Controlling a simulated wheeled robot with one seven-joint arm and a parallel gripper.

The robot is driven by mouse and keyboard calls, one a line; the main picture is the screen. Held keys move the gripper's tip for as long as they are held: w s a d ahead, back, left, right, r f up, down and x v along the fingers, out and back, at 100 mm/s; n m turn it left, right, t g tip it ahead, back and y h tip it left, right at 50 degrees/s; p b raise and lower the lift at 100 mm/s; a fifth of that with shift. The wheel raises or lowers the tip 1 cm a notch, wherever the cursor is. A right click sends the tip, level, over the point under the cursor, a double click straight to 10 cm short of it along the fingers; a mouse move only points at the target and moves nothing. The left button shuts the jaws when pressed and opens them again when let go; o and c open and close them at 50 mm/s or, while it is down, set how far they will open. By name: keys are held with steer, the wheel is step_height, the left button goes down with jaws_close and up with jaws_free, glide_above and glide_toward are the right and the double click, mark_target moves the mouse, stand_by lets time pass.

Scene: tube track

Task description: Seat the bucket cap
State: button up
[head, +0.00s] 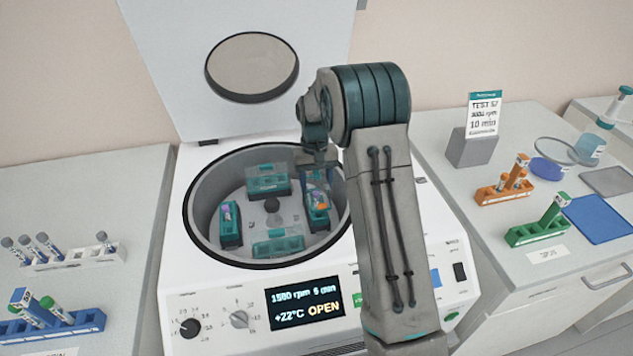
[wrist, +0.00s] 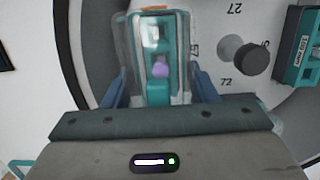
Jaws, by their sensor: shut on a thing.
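My gripper (head: 320,170) reaches down into the open centrifuge bowl, above the right-hand bucket (head: 318,212). In the wrist view its blue fingers (wrist: 161,85) are shut on a clear bucket cap (wrist: 124,48). The cap overlaps the teal bucket (wrist: 157,20) in that view, and a purple tube top shows through it. In the head view, purple and orange tube tops show in the right-hand bucket. The cap is hard to make out there, and whether it touches the bucket rim cannot be told.
Other teal buckets stand at the back (head: 267,180), left (head: 230,224) and front (head: 278,244) of the rotor, around a dark hub (wrist: 251,60). The bowl rim (head: 190,215) surrounds my gripper. The raised lid (head: 252,68) is behind. Tube racks stand on both side benches.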

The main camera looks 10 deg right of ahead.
steer(key=shift+f, duration=0.15)
steer(key=shift+f+b, duration=0.85)
steer(key=shift+f, duration=0.45)
steer(key=shift+f, duration=0.15)
steer(key=shift+f+b, duration=0.65)
steer(key=shift+f, duration=0.15)
steer(key=shift+f, duration=0.2)
steer(key=shift+f, duration=0.25)
steer(key=o, duration=1)
steer(key=shift+o, duration=0.2)
